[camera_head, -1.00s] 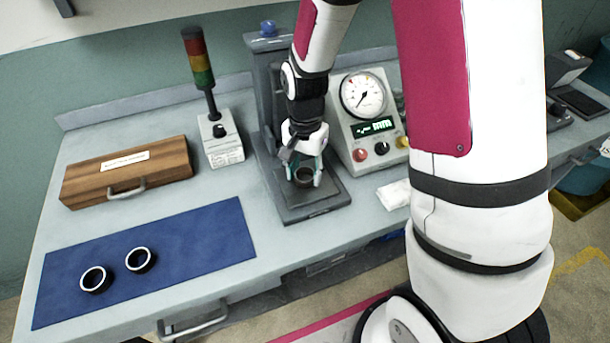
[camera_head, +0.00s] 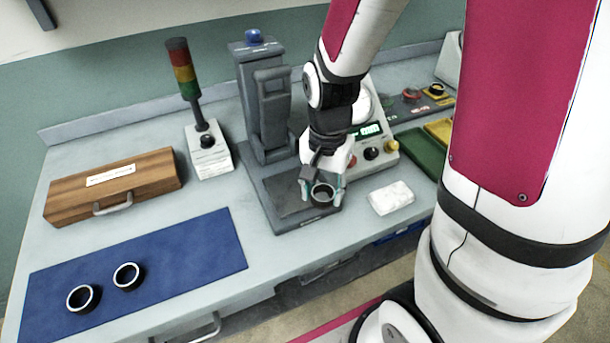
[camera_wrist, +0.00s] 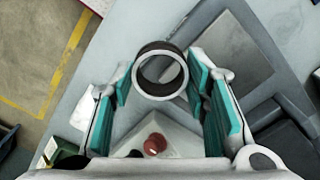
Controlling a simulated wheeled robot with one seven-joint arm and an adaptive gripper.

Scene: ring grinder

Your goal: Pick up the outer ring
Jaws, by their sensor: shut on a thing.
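The outer ring (camera_head: 322,200), dark with a pale rim, is held between the fingertips of my gripper (camera_head: 322,190). It is above the front right part of the press base plate (camera_head: 270,197); how high, I cannot tell exactly. In the wrist view the ring (camera_wrist: 158,48) sits between the tips of the teal-padded fingers of my gripper (camera_wrist: 165,78), its round opening clear. Two more dark rings with pale rims, a left one (camera_head: 82,308) and a right one (camera_head: 127,284), lie on the blue mat (camera_head: 190,255).
The press column (camera_head: 270,110) rises behind my gripper. A white cloth-like pad (camera_head: 391,197) lies to the right. The gauge box (camera_head: 372,145) is behind. A wooden case (camera_head: 115,185) and signal tower (camera_head: 207,150) stand left. The right part of the mat is clear.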

